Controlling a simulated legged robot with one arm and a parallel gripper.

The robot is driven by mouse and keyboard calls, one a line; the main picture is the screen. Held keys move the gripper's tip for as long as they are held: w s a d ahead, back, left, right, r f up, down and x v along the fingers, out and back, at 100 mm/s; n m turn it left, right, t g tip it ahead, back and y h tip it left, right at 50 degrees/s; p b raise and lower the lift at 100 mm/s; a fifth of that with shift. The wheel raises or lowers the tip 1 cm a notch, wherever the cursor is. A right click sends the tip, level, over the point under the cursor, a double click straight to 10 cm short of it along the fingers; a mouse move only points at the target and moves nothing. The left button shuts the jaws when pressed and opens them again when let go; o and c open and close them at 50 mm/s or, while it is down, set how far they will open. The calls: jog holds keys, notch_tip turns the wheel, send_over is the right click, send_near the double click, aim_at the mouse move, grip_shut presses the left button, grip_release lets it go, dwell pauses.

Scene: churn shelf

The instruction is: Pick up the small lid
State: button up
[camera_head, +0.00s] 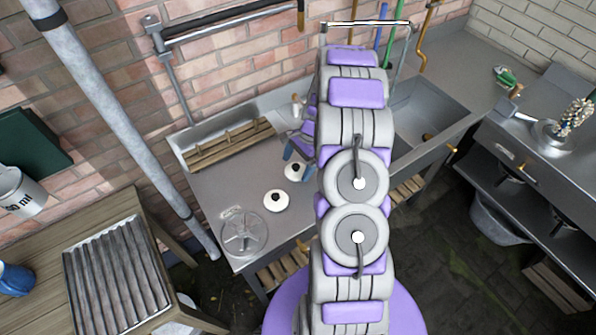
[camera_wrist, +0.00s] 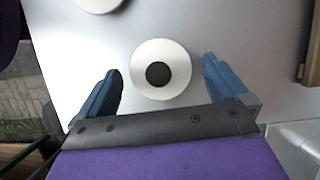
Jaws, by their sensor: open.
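A small white round lid with a black knob (camera_wrist: 158,72) lies on the grey metal counter. In the wrist view it sits between the fingertips of my gripper (camera_wrist: 162,66), with a gap on each side. My gripper is open and empty. The same lid shows in the head view (camera_head: 294,172), close by the blue fingers of my gripper (camera_head: 297,150). A second, similar white lid (camera_head: 276,200) lies nearer the counter's front left and looks slightly larger. Only its edge shows at the top of the wrist view (camera_wrist: 98,3).
A round metal disc (camera_head: 243,232) lies at the counter's left corner. A wooden slatted rack (camera_head: 228,145) is along the back wall, and a sink (camera_head: 425,120) is to the right. A grey pipe (camera_head: 125,120) stands left. My arm hides part of the counter.

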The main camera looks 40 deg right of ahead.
jog(key=shift+a+f, duration=0.3)
jog(key=shift+a, duration=0.2)
jog(key=shift+a+f, duration=0.25)
jog(key=shift+a, duration=0.25)
jog(key=shift+d, duration=0.65)
jog(key=shift+c, duration=0.8)
jog(key=shift+d+f, duration=0.15)
jog(key=shift+d, duration=0.45)
jog(key=c, duration=0.3)
jog(key=shift+a, duration=0.35)
jog(key=c, duration=0.3)
jog(key=shift+a+r, duration=0.25)
jog(key=shift+a, duration=0.45)
jog(key=shift+c, duration=0.8)
